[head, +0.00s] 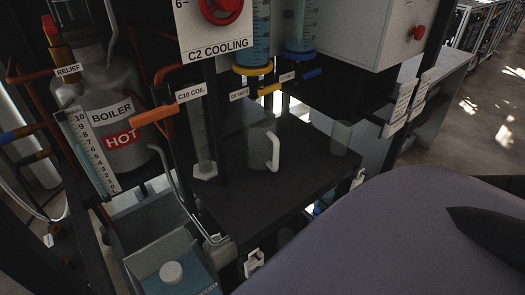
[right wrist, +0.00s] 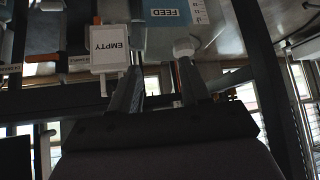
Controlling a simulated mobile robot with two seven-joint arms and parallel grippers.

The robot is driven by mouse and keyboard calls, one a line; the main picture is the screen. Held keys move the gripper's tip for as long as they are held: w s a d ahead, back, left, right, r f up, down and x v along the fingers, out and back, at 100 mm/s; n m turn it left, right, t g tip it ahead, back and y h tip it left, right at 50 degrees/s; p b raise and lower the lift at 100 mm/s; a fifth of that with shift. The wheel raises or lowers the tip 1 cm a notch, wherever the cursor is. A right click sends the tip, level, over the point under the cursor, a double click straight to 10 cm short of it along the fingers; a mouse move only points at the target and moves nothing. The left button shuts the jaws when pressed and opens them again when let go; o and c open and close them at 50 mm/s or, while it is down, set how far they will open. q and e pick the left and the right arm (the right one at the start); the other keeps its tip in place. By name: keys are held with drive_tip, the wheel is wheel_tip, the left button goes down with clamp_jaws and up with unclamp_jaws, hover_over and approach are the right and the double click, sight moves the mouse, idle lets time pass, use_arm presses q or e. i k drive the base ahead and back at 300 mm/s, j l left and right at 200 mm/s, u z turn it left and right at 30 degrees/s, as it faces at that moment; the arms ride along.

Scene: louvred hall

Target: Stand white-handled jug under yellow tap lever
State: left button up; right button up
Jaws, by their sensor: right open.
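The white-handled jug (head: 259,142) stands upright on a dark shelf in the head view, its see-through body left of the white handle. The yellow tap lever (head: 269,89) is above and behind it in the picture, below a yellow-collared blue column. I cannot tell whether the jug is directly beneath its outlet. My right gripper (right wrist: 158,85) is open in the right wrist view, with nothing seen between its fingers. The white cap of a blue FEED container shows near its right fingertip. The jug is not seen in that view. My left gripper is not in view.
A blue tap lever (head: 312,73) and a clear handleless beaker (head: 341,138) are right of the jug. A clear cylinder (head: 203,145) stands left. A HOT-labelled boiler (head: 100,100) is far left. The shelf's front (head: 245,195) is bare. An EMPTY-labelled container (right wrist: 108,48) is near the left fingertip.

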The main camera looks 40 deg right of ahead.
sight(261, 143)
drive_tip(key=k+l+u, duration=0.55)
drive_tip(key=l, duration=0.15)
drive_tip(key=k+l+u, duration=0.2)
drive_tip(key=l+u, duration=0.15)
drive_tip(key=l, duration=0.2)
drive_tip(key=k+l+u, duration=0.2)
drive_tip(key=l, duration=0.2)
drive_tip(key=i, duration=0.1)
